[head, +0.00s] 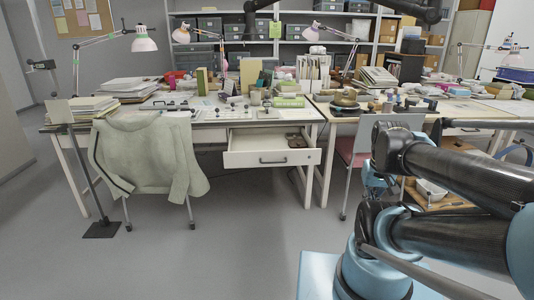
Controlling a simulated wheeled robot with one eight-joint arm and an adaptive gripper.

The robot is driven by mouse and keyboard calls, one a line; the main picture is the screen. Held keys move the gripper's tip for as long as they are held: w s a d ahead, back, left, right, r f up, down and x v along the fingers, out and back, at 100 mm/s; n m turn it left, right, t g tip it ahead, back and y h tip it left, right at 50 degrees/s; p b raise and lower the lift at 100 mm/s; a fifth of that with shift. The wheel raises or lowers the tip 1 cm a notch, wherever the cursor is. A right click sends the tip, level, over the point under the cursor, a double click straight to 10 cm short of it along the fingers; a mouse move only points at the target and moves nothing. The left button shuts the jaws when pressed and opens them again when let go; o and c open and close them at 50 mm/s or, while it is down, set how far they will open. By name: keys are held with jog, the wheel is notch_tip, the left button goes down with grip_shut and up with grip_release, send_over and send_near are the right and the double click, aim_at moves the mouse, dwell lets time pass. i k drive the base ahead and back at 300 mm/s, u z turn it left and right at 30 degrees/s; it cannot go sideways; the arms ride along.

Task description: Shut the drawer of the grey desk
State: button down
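The grey desk (226,123) stands in the middle of the head view, with a pale top and light legs. Its drawer (240,159) is pulled out toward me under the right part of the top. The drawer has a pale front with a dark handle (273,160) and some small brownish things inside. Dark parts cross the top edge of the view and may belong to my arm and gripper. I cannot make out fingertips there or whether they are open. Nothing is seen touching the drawer.
A chair with a grey-green garment (150,155) stands left of the drawer. A pinkish chair (352,152) stands to its right. A thin stand (101,229) is at the left. The floor (240,225) before the drawer is clear. My arm links fill the right side.

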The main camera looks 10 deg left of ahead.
aim_at(251, 148)
jog(key=i, duration=0.95)
jog(key=u, duration=0.05)
